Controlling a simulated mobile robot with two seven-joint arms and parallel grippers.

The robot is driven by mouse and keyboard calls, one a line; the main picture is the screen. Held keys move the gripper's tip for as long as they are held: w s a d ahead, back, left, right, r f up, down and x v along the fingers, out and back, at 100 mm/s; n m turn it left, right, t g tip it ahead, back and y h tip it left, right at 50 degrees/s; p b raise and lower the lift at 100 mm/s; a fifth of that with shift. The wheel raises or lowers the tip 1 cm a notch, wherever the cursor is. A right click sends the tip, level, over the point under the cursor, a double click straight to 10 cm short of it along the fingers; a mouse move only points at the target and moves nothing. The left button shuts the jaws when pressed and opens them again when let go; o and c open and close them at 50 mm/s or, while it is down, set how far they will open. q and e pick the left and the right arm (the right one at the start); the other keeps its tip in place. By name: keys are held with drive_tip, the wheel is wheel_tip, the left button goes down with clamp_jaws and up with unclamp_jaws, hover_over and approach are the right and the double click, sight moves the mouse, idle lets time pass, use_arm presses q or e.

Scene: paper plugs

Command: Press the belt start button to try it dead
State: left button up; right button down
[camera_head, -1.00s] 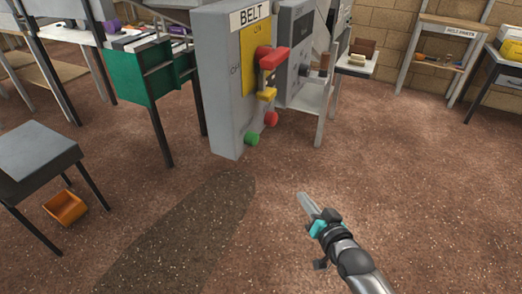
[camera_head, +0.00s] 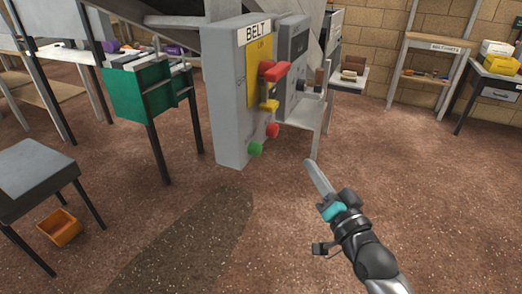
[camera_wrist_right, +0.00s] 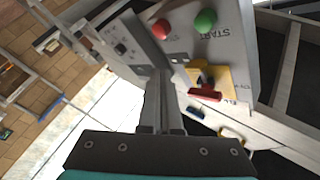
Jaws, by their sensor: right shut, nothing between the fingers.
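The grey belt control box (camera_head: 228,105) carries a "BELT" label. On its face are a green button (camera_head: 255,149) at the bottom and a red button (camera_head: 272,130) above it. Higher up are a yellow plate (camera_head: 258,60), a red handle (camera_head: 273,71) and a yellow piece (camera_head: 269,106) below it. In the right wrist view the green button (camera_wrist_right: 205,20) has "START" printed beside it, near the red button (camera_wrist_right: 161,29). My right gripper (camera_head: 311,166) is shut and empty, to the right of the green button and apart from it. My left gripper is out of view.
A grey machine panel (camera_head: 296,70) stands just behind the box. A green bin on legs (camera_head: 135,93) stands left of it. A dark table (camera_head: 35,175) and an orange bin (camera_head: 60,228) are at the left. The floor in front of the box is clear.

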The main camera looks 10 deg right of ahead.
sight(257, 149)
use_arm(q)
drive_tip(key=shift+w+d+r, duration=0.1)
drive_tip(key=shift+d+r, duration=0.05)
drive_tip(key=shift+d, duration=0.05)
use_arm(e)
drive_tip(key=w+a, duration=0.4)
drive_tip(key=a, duration=0.3)
drive_tip(key=shift+w, duration=0.4)
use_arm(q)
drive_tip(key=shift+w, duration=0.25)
use_arm(e)
drive_tip(key=shift+a, duration=0.1)
idle(1.2)
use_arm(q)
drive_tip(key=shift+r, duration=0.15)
use_arm(e)
drive_tip(key=shift+w+a, duration=0.1)
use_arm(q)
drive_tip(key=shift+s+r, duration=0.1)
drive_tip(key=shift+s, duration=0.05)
use_arm(e)
drive_tip(key=shift+w+a, duration=0.15)
drive_tip(key=shift+a, duration=0.1)
